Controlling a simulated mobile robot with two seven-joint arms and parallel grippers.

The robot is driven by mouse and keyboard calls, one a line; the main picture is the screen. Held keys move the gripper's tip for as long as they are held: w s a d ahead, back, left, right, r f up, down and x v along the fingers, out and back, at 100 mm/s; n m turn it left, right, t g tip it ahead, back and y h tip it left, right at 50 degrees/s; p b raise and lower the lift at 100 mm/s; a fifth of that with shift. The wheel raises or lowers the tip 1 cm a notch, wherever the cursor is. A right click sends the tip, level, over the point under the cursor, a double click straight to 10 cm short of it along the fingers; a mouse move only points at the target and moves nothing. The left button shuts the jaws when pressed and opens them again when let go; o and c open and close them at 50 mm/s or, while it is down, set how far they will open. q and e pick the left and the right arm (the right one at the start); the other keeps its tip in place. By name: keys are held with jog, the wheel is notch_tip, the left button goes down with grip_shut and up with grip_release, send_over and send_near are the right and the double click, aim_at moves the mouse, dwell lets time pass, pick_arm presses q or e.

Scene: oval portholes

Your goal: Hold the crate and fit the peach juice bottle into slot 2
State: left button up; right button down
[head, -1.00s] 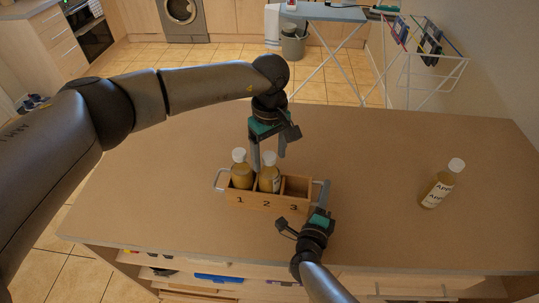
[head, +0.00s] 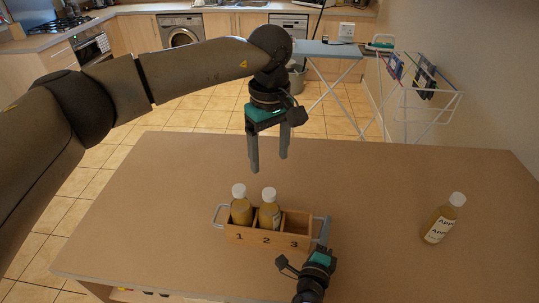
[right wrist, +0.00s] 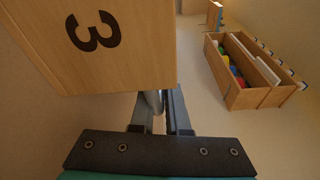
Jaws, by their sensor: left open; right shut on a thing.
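The wooden crate (head: 266,238), with slots numbered 1, 2 and 3, stands on the brown table. A bottle with a white cap and a pale label (head: 269,212) stands upright in slot 2; I cannot read its label, so I cannot tell if it is the peach juice. My left gripper (head: 269,162) is open and empty above and behind it, clear of the cap. My right gripper (head: 322,240) is shut on the metal handle (right wrist: 154,101) at the crate's right end. The crate's number 3 face (right wrist: 110,45) shows in the right wrist view.
A second white-capped bottle (head: 241,211) stands in slot 1. Slot 3 (head: 297,223) is empty. A wooden box of coloured things (right wrist: 246,85) lies beyond.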

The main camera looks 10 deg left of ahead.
jog(key=c, duration=0.8)
grip_release()
jog(key=shift+c, duration=0.2)
